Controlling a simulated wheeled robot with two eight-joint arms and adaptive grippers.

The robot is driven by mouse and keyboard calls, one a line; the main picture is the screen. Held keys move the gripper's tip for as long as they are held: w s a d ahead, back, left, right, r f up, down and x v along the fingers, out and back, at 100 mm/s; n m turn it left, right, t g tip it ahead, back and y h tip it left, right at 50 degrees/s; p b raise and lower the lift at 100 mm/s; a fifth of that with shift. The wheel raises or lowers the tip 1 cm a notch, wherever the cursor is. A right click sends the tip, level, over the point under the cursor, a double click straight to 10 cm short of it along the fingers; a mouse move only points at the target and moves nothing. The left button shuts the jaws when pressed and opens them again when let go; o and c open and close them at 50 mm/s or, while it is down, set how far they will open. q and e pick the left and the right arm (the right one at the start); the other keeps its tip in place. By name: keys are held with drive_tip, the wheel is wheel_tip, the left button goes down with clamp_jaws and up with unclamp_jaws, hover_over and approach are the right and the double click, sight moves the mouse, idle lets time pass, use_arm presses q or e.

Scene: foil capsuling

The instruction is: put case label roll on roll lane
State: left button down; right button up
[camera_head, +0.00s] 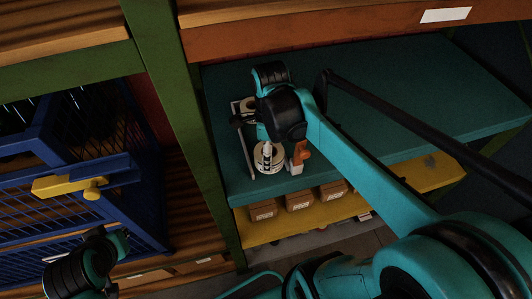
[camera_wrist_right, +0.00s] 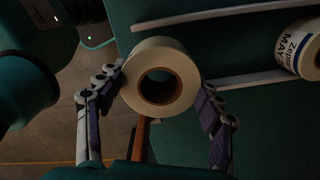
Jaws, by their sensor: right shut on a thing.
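A white label roll (camera_wrist_right: 145,55) with a brown core sits between the two fingers of my right gripper (camera_wrist_right: 163,88) in the right wrist view. The gripper is shut on it. In the head view the roll (camera_head: 268,160) shows below my right wrist, over the front of the green shelf top (camera_head: 410,85). Thin white rails (camera_wrist_right: 205,20) run across the green surface beside it, forming a lane. Another roll (camera_wrist_right: 303,50) with printed lettering lies between the rails at the right. My left gripper (camera_head: 88,265) is at the lower left of the head view; its fingers are unclear.
An orange and white object (camera_head: 300,154) stands close right of the held roll. Several brown boxes (camera_head: 299,200) sit on the yellow shelf (camera_head: 260,231) below. A green post (camera_head: 185,120) and a blue mesh cage (camera_head: 85,140) with a yellow latch (camera_head: 80,186) stand left.

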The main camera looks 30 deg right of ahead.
drive_tip(key=shift+w+d, duration=0.25)
drive_tip(key=shift+w, duration=0.95)
drive_tip(key=shift+w+f, duration=0.2)
drive_tip(key=shift+f+b, duration=0.5)
drive_tip(key=shift+f, duration=1.05)
drive_tip(key=shift+f, duration=0.2)
drive_tip(key=o, duration=1.3)
drive_tip(key=shift+r, duration=0.1)
